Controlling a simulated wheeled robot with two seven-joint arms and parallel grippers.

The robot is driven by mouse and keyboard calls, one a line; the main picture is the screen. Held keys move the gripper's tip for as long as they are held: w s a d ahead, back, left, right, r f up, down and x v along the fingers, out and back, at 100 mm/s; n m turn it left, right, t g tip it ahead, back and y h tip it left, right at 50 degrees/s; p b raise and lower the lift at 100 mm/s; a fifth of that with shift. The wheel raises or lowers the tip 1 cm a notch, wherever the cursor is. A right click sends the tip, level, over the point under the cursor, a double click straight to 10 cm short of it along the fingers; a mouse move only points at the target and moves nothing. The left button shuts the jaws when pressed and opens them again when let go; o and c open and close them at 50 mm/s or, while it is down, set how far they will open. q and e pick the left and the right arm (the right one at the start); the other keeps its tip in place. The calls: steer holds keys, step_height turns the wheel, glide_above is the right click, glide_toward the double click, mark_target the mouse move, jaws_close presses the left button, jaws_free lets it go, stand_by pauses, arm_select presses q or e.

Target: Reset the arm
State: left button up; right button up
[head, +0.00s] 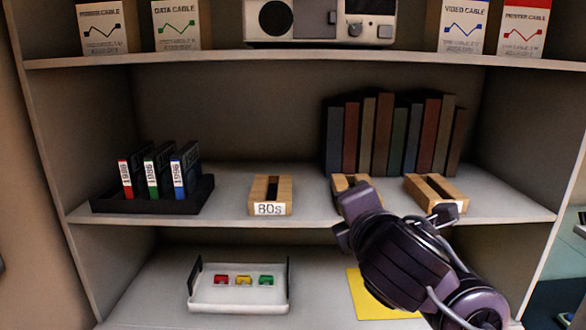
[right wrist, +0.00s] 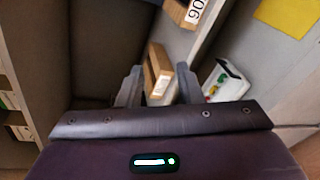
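My right gripper (head: 348,220) reaches in from the lower right in the head view, in front of the middle wooden holder, and points left. In the right wrist view its two fingers (right wrist: 158,78) are apart with nothing held between them. The wooden holder labelled 80s (head: 270,194) stands to its left on the middle shelf; in the right wrist view this holder (right wrist: 158,72) shows beyond the fingers. The middle wooden holder (head: 347,182) is partly hidden behind my gripper. My left gripper is in neither view.
A black tray (head: 112,205) holds red, green and blue year-labelled cases at the left. Another wooden holder (head: 436,190) stands right of my gripper. Books (head: 385,135) stand behind. Below are a white tray (head: 240,299) with coloured pieces and a yellow sheet (head: 366,303).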

steer(key=s+d+f+m+g, duration=0.2)
steer(key=s+f+m, duration=0.15)
steer(key=f, duration=0.45)
steer(key=s+d+f+m+g, duration=0.15)
steer(key=f+m, duration=0.25)
steer(key=f, duration=0.4)
steer(key=s+d+f+m+g, duration=0.1)
steer(key=s+f+m+g, duration=0.25)
steer(key=f, duration=0.45)
steer(key=s+d+f+m+g, duration=0.2)
steer(key=s+d+f+m, duration=0.1)
steer(key=s+f+m, duration=0.3)
steer(key=s+d+f+m+g, duration=0.2)
steer(key=s+f+m+g, duration=0.15)
steer(key=s+f, duration=0.4)
step_height(320, 180, down, 32)
steer(key=s+b, duration=0.2)
steer(key=s, duration=0.1)
steer(key=s+d+f+g, duration=0.1)
steer(key=s+d+f, duration=0.1)
steer(key=s+f, duration=0.7)
steer(key=s+d+f+g, duration=0.1)
steer(key=s+d+f, duration=0.1)
steer(key=s+f, duration=0.8)
steer(key=shift+h+b, duration=0.4)
steer(key=shift+m, duration=0.25)
